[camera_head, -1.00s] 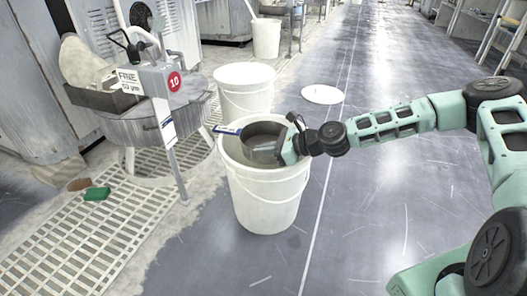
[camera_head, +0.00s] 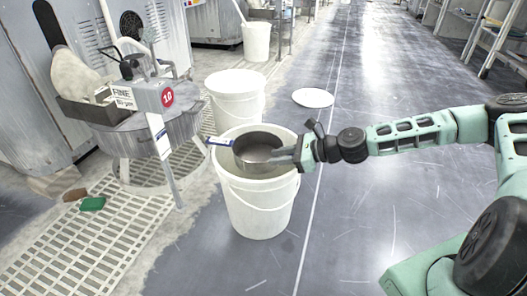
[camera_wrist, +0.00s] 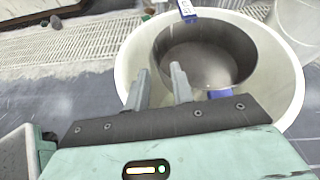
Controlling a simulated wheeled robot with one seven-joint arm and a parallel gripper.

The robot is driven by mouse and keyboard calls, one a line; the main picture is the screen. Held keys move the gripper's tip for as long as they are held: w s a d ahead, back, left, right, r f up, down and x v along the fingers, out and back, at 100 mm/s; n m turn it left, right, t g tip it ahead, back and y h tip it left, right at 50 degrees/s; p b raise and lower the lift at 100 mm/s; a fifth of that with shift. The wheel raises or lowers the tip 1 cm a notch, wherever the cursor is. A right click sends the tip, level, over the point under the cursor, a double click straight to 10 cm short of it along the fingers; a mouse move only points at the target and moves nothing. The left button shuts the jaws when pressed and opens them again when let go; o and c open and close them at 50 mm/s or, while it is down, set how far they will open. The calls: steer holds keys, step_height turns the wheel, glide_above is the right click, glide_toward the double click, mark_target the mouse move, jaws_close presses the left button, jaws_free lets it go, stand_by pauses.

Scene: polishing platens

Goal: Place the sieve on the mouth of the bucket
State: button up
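The sieve (camera_head: 259,158) is a round grey pan with a blue tab on its left side, within the outline of the white bucket's (camera_head: 257,212) mouth. The left tab reaches the bucket's left rim. In the wrist view the sieve (camera_wrist: 212,52) sits off-centre in the mouth, with a blue tab at its far side and another near my fingers. My gripper (camera_head: 283,156) is at the sieve's right side. In the wrist view its fingers (camera_wrist: 160,80) are apart with nothing seen between them, left of the near tab. Whether the sieve rests on the rim is unclear.
A second white bucket (camera_head: 238,97) stands just behind. A white lid (camera_head: 313,98) lies on the floor to the right. A polishing machine (camera_head: 150,135) with a sign marked 10 is at the left, beside a floor grating (camera_head: 95,240). The floor on the right is open.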

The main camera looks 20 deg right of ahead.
steer(key=p+v, duration=0.1)
steer(key=v, duration=0.2)
steer(key=shift+s+d+r, duration=0.15)
steer(key=shift+d+r, duration=0.05)
steer(key=shift+d, duration=0.05)
steer(key=s+a+n+g+h, duration=0.5)
steer(key=s+a+n+g, duration=0.4)
steer(key=s+n, duration=0.5)
steer(key=s+a+r+n+t+h, duration=0.1)
steer(key=s+a+r+n+h, duration=0.2)
steer(key=s+r+n, duration=1.3)
steer(key=n+h, duration=0.1)
steer(key=h, duration=0.1)
steer(key=shift+s+r+t+h, duration=0.3)
steer(key=shift+s+r+h, duration=0.05)
steer(key=shift+r+h, duration=0.05)
steer(key=shift+a, duration=0.1)
